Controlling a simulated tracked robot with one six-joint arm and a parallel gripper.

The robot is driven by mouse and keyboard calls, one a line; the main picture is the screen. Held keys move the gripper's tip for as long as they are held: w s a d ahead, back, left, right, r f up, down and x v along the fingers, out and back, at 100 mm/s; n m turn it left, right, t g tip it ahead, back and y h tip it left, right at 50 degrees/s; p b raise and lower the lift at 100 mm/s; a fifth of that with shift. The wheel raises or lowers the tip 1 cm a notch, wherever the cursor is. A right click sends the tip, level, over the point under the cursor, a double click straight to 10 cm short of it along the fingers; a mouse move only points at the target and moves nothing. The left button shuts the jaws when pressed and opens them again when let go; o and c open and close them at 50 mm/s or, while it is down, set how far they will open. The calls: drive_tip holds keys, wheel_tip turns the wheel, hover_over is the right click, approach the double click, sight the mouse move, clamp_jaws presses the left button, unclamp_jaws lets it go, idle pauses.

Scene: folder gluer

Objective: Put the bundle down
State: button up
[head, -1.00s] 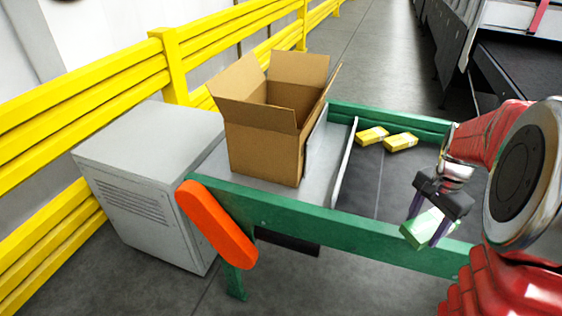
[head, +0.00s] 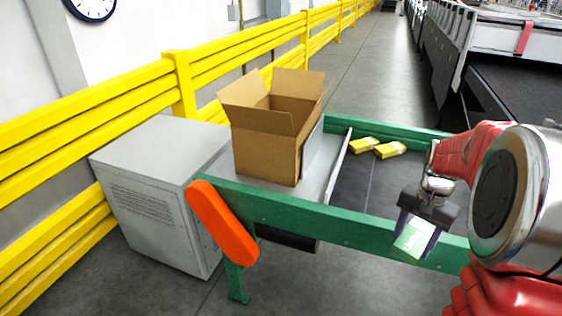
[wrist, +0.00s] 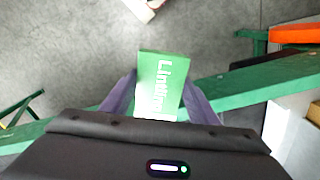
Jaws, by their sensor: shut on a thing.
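The bundle (head: 412,241) is a small green and white box with pale lettering. My gripper (head: 418,236) is shut on it, one purple finger on each side, and holds it by the green front rail of the conveyor table. In the wrist view the bundle (wrist: 159,83) sits between my gripper's fingers (wrist: 157,98), with the rail passing beneath and grey floor beyond.
An open cardboard box (head: 268,145) stands on the table's left metal part. Two yellow packs (head: 390,150) lie on the dark belt (head: 365,193), which has bare room. A grey cabinet (head: 140,207) and yellow barrier (head: 120,89) are left.

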drive_tip(key=w+a+f+n, duration=0.2)
drive_tip(key=w+a+n, duration=0.3)
drive_tip(key=a, duration=0.6)
drive_tip(key=w+a+f+n, duration=0.3)
drive_tip(key=w+a+n, duration=0.2)
drive_tip(key=a, duration=0.6)
drive_tip(key=shift+w+a, duration=0.35)
drive_tip(key=shift+w, duration=0.45)
